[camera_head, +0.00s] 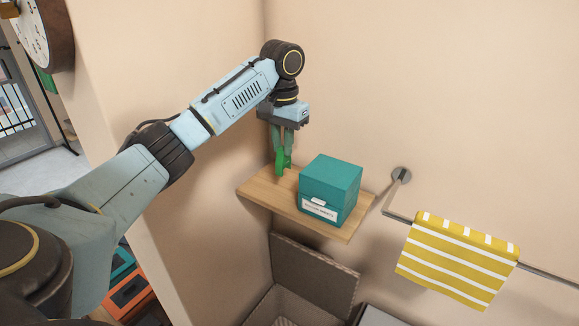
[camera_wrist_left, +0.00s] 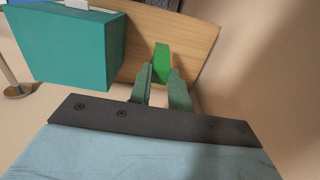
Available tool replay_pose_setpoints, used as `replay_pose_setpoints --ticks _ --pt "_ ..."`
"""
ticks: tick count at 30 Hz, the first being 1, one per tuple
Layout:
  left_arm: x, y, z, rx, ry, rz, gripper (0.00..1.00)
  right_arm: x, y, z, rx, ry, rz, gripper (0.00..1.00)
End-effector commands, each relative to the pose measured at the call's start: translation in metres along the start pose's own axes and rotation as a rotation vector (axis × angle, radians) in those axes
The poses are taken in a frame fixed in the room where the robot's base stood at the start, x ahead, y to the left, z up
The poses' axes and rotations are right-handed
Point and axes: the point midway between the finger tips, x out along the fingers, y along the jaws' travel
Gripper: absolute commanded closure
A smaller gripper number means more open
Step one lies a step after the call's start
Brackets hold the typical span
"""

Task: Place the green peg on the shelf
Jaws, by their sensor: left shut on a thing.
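The green peg (camera_head: 281,162) is between the fingers of my left gripper (camera_head: 285,152), at the left part of the wooden shelf (camera_head: 257,189). In the left wrist view the green peg (camera_wrist_left: 162,62) stands out past the fingertips of my left gripper (camera_wrist_left: 163,78), with the shelf (camera_wrist_left: 190,33) behind it. My left gripper is shut on the peg and points down. The peg's lower end is at or just above the shelf surface; I cannot tell if they touch. My right gripper is not in view.
A teal box (camera_head: 331,186) with a white label stands on the shelf, right of the peg, and shows in the left wrist view (camera_wrist_left: 65,48). A yellow striped towel (camera_head: 455,262) hangs on a rail to the right. An open grey bin (camera_head: 314,275) is below the shelf.

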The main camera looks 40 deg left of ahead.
Motion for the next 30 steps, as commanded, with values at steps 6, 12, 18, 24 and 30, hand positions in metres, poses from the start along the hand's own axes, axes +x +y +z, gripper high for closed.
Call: replay_pose_setpoints --ticks 6,12,18,24,30 --pt "0.022 -0.004 0.003 -0.007 0.0 -0.001 1.0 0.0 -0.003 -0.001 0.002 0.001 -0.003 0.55" --pt "0.042 -0.003 0.003 -0.005 -0.002 -0.001 1.0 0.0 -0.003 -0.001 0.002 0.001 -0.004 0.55" --pt "0.06 -0.003 0.003 -0.005 0.001 0.0 1.0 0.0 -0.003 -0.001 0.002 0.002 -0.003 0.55" --pt "0.06 -0.003 0.003 -0.005 0.001 0.0 1.0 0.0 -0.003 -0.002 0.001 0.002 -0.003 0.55" --pt "0.063 -0.003 0.002 -0.005 0.001 0.001 0.69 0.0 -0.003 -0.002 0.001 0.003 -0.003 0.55"
